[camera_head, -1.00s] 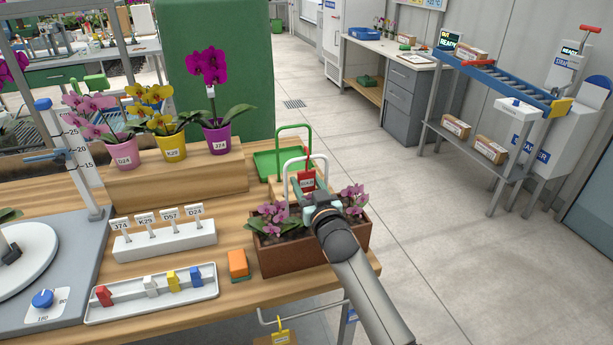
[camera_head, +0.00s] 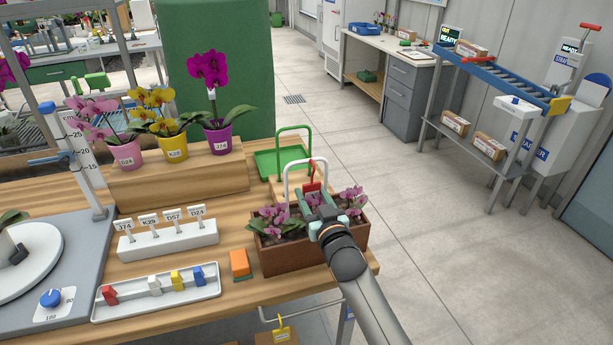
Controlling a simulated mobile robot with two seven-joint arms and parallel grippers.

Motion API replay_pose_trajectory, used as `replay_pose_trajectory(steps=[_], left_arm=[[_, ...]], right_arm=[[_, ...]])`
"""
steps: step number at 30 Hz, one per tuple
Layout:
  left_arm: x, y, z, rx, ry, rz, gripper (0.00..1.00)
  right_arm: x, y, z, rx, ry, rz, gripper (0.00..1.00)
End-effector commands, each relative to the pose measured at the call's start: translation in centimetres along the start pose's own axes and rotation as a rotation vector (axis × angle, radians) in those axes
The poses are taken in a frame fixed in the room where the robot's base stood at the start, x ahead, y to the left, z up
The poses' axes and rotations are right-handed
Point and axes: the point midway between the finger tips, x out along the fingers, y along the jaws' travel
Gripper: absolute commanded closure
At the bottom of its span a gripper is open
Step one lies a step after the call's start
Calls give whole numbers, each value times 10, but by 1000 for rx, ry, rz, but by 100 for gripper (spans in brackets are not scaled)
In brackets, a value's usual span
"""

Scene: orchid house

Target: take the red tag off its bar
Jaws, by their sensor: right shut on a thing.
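The red tag (camera_head: 313,187) is at the white bar (camera_head: 290,180), an arch standing behind the brown planter box (camera_head: 298,258). A narrow red part of the tag reaches up to the bar's top; I cannot tell whether it is still looped over it. My right gripper (camera_head: 317,202) reaches in from the lower right, over the planter, and is shut on the tag's lower part. The gripper hides that lower end. My left gripper is not in view.
Pink orchids (camera_head: 268,218) in the planter stand close on both sides of my right gripper. A green arch (camera_head: 294,128) and green tray stand just behind. An orange block (camera_head: 239,262) lies left of the planter.

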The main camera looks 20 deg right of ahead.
Motion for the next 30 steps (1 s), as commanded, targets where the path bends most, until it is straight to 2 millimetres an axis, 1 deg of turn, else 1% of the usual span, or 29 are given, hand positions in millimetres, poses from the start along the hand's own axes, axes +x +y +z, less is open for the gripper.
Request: replay_pose_trajectory(steps=[19,30], left_arm=[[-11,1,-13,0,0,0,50],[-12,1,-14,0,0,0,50]], right_arm=[[-26,0,-1,0,0,1,91],[-30,0,0,0,1,1,91]])
